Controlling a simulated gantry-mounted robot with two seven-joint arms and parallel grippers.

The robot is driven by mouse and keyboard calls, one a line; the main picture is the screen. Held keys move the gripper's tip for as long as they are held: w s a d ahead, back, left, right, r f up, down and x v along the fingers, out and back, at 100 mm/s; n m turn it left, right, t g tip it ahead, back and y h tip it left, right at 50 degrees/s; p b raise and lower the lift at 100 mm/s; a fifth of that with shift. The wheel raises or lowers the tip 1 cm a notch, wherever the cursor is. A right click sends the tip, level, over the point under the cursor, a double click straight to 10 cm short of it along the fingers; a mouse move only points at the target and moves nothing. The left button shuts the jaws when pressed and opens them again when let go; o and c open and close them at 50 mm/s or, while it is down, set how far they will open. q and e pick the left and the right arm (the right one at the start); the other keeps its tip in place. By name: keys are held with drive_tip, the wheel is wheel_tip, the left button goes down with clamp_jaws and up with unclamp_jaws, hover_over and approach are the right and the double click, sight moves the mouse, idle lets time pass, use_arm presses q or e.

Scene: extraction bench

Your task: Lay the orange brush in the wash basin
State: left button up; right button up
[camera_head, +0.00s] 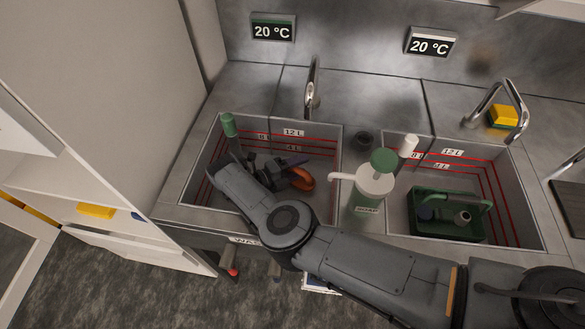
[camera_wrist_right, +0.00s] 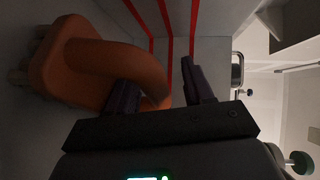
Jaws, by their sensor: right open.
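The orange brush (camera_head: 304,180) is down inside the left basin (camera_head: 329,145), whose front label is partly covered by my arm. My right gripper (camera_head: 284,172) reaches into the same basin, beside the brush. In the right wrist view, the brush (camera_wrist_right: 115,72) fills the left side. Its curved orange handle comes across to the open fingers of my right gripper (camera_wrist_right: 157,90), and one finger overlaps it. The jaws are not closed on it. I cannot tell whether the brush touches the basin floor. My left gripper is not in view.
A white soap dispenser (camera_head: 374,182) with a green top stands between the basins. The right basin (camera_head: 518,232) holds a green caddy (camera_head: 430,226). Faucets (camera_head: 313,90) rise behind the basins, and a yellow sponge (camera_head: 503,116) lies at the right. A green-topped handle (camera_head: 229,125) stands at the left basin's back-left corner.

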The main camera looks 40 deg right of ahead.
sight(292, 170)
drive_tip(key=shift+a, duration=0.2)
drive_tip(key=shift+b+v, duration=0.4)
drive_tip(key=shift+v, duration=2.2)
drive_tip(key=shift+r, duration=0.1)
